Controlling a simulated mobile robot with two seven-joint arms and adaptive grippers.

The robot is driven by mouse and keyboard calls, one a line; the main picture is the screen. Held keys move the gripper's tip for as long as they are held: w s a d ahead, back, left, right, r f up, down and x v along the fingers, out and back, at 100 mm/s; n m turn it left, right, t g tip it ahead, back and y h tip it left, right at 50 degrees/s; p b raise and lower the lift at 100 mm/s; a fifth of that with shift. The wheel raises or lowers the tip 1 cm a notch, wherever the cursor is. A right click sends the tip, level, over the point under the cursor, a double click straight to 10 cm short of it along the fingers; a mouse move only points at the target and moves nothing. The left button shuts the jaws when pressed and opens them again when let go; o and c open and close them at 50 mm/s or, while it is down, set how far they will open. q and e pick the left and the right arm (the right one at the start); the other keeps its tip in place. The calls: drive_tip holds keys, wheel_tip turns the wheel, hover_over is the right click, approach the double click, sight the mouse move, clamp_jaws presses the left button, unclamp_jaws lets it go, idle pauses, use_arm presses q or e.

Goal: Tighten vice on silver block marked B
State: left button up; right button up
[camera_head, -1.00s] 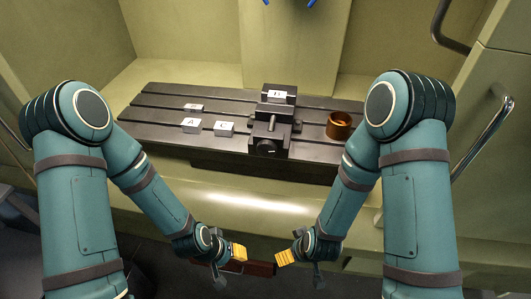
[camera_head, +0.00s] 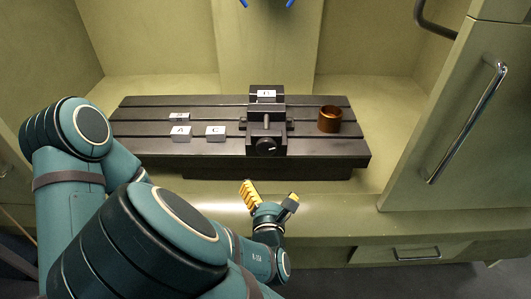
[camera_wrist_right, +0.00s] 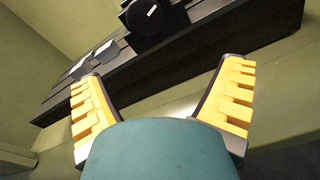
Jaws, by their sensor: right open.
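A dark vice (camera_head: 253,133) stands mid-plate on the slotted black bed. The silver block marked B (camera_head: 266,95) sits at the vice's upper end, between its jaws as far as I can see. The vice's round black knob (camera_head: 266,147) faces me at the front. It also shows at the top of the right wrist view (camera_wrist_right: 145,17). My right gripper (camera_head: 271,196) is open and empty, with yellow pads apart, below and in front of the knob, not touching it.
Blocks marked A (camera_head: 181,134) and C (camera_head: 215,133) lie left of the vice, with another small block (camera_head: 179,117) behind. A copper-coloured ring (camera_head: 329,119) stands right of it. A cabinet door with a metal handle (camera_head: 468,122) is at the right. The bed's front edge is clear.

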sight(266, 150)
drive_tip(key=shift+n+t, duration=0.4)
drive_tip(key=shift+n, duration=0.3)
drive_tip(key=w, duration=0.4)
drive_tip(key=w+r+b, duration=0.1)
drive_tip(key=w, duration=0.8)
drive_tip(key=shift+w+a+r+b, duration=0.3)
drive_tip(key=shift+a+r+b, duration=0.05)
drive_tip(key=shift+a, duration=0.05)
drive_tip(key=c, duration=1.2)
